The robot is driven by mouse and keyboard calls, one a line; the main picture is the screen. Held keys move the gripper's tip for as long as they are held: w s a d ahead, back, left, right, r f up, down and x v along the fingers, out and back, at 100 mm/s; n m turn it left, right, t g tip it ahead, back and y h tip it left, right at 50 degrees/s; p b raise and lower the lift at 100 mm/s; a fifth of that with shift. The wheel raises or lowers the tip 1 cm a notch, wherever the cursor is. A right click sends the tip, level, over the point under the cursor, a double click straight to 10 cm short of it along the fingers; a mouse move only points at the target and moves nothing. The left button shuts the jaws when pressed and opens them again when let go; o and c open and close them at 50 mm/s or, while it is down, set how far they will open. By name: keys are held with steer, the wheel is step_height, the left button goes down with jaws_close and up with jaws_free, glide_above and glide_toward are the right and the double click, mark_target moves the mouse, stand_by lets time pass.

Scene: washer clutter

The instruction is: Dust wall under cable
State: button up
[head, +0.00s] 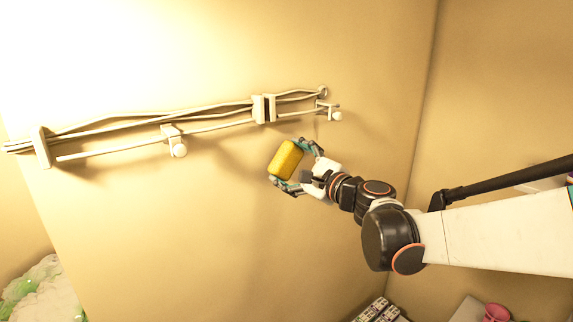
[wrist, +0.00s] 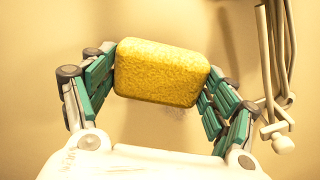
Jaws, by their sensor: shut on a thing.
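A yellow sponge (head: 285,160) is held between the fingers of my gripper (head: 295,166), in front of the wall (head: 180,230) and below the cables (head: 150,118). The sponge also fills the middle of the wrist view (wrist: 160,72), with the teal-padded fingers of my gripper (wrist: 158,85) shut on its two sides. The cables run along the wall through several pale clips and also show at the right of the wrist view (wrist: 281,45). A faint dark smudge (wrist: 178,112) shows on the wall just below the sponge. I cannot tell whether the sponge touches the wall.
A wall corner (head: 424,100) stands to the right of my gripper. A pink cup (head: 496,312) and a green-white heap (head: 42,292) are low in view. The wall below the sponge is clear.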

mark_target(301, 157)
steer(key=shift+x, duration=0.95)
steer(key=shift+d, duration=0.1)
steer(key=shift+w+d+b, duration=0.35)
steer(key=shift+w+d, duration=0.25)
steer(key=shift+d, duration=0.3)
steer(key=shift+w+d+b, duration=0.35)
steer(key=shift+w+d, duration=0.2)
steer(key=shift+d, duration=0.35)
steer(key=w+d+b, duration=0.1)
steer(key=w+d, duration=0.3)
steer(key=d, duration=0.2)
steer(key=shift+w+b, duration=0.25)
steer(key=shift+b, duration=0.15)
steer(key=shift+s+a, duration=1.15)
steer(key=shift+a, duration=0.5)
steer(key=shift+s+a, duration=1.1)
steer(key=shift+a, duration=0.55)
steer(key=shift+s+a, duration=1.15)
steer(key=shift+a, duration=0.5)
steer(key=shift+s+d, duration=0.1)
